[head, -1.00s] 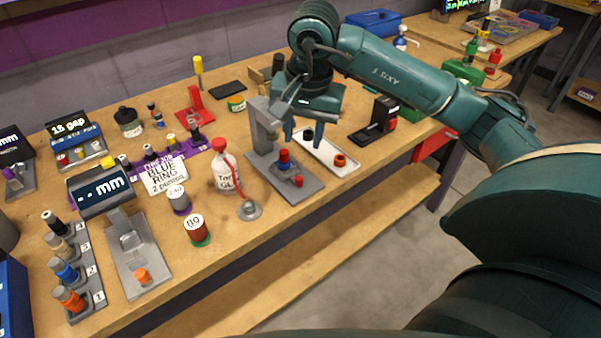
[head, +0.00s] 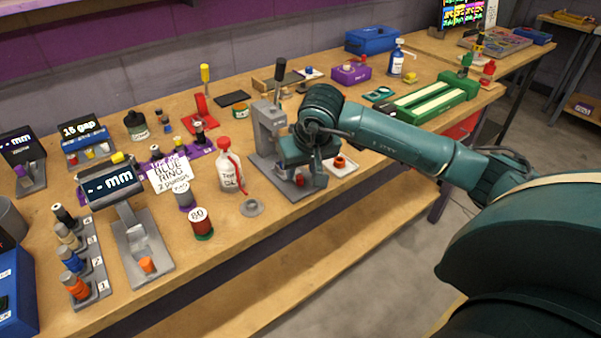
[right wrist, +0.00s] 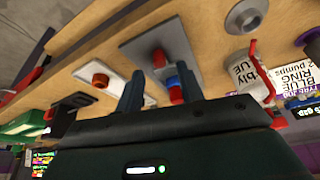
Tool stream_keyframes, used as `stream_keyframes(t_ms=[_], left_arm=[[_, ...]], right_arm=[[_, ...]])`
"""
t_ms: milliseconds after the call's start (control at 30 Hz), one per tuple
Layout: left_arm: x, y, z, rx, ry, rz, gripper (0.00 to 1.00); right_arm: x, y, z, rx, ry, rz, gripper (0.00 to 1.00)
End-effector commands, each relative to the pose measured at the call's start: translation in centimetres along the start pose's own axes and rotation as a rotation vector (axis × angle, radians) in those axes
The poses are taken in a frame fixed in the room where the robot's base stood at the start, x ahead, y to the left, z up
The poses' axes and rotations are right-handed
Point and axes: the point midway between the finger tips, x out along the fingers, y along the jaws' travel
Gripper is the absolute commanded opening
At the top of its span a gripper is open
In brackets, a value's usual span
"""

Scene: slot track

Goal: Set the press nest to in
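The grey press (head: 267,130) with a black-handled lever stands at the middle of the bench. Its base plate shows in the right wrist view (right wrist: 205,50). On the plate are a red knob (right wrist: 158,58) and a blue-and-red piece (right wrist: 173,83); I cannot tell how far in the nest sits. My right gripper (head: 305,181) is over the front of the press and covers most of the nest in the head view. Its fingers are apart in the right wrist view (right wrist: 155,55), on either side of the red knob. I cannot tell whether they touch it. My left gripper is not in view.
A white tray (head: 346,172) with an orange-red ring is just right of the press. A red-capped bottle (head: 229,168) and a grey disc (head: 251,208) are to its left. A green fixture (head: 432,99) stands farther right. Bench front edge is close below the press.

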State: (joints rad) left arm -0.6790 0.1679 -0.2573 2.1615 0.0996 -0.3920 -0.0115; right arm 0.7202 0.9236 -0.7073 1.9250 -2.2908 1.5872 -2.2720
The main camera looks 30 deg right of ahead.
Motion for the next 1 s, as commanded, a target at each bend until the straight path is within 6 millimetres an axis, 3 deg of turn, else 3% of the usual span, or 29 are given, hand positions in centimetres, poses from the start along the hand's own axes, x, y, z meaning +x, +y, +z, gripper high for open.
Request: stream_keyframes(t_ms=[200,567,1000], left_arm=[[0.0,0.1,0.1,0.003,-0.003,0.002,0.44],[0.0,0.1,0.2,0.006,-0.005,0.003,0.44],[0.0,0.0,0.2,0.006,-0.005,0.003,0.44]], right_arm=[[2.6,0.0,0.1,0.001,-0.002,-0.001,0.38],[3.1,0.0,0.0,0.001,0.0,0.001,0.38],[3.0,0.0,0.0,0.001,0.0,0.001,0.02]])
